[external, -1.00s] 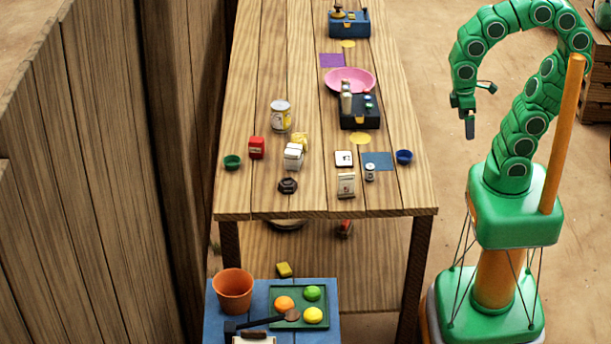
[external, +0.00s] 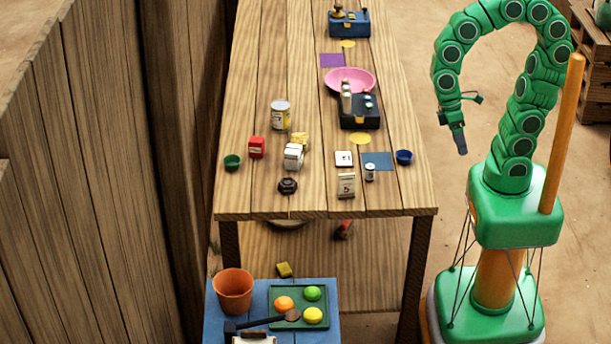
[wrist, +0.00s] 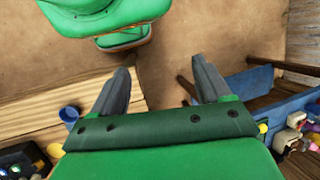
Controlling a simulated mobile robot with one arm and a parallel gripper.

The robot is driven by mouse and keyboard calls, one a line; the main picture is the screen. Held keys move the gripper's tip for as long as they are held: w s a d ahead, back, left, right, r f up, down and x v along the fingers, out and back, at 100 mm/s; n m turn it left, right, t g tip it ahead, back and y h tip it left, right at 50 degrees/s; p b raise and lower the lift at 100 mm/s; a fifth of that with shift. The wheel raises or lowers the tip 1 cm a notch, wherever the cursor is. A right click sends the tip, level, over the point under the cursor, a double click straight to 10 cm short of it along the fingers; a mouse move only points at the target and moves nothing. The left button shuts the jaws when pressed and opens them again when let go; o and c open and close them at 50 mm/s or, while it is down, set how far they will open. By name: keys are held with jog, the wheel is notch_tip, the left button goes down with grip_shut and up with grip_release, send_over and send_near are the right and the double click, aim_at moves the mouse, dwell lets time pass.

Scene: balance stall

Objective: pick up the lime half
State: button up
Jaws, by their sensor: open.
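The lime half (external: 313,292) is a small green round piece. It lies on a dark green tray (external: 275,320) in the external view, beside an orange half (external: 284,303) and a yellow lemon half (external: 313,315). The tray sits on a low blue stand (external: 258,286) at the front of the long table. My gripper (external: 461,148) hangs in the air right of the long table, well away from the lime half. In the wrist view, its two fingers (wrist: 162,72) are apart with nothing between them. I cannot make out the lime half in the wrist view.
The long wooden table (external: 270,205) stands between the gripper and the wooden wall (external: 110,180), with many small goods on it. On the stand, a terracotta pot (external: 233,290) and a dark hammer-like tool (external: 262,323) are near the tray.

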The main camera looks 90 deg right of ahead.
jog(key=w+a+f+m+g+y, duration=0.15)
jog(key=w+a+m+y, duration=0.35)
jog(key=w+a, duration=0.6)
jog(key=w+a+f+m+g+y, duration=0.1)
jog(key=w+a+f+m+y, duration=0.1)
jog(key=w+a+y, duration=0.8)
jog(key=w+a+f+m+t+h, duration=0.2)
jog(key=w+a+m, duration=0.1)
jog(key=a, duration=0.1)
jog(key=m+t+y, duration=0.2)
jog(key=m+t, duration=0.7)
jog(key=m, duration=0.2)
send_near(312, 292)
jog(key=shift+g, duration=0.25)
jog(key=shift+x, duration=3.2)
jog(key=shift+w+f, duration=0.2)
jog(key=shift+d, duration=0.1)
jog(key=c, duration=1.1)
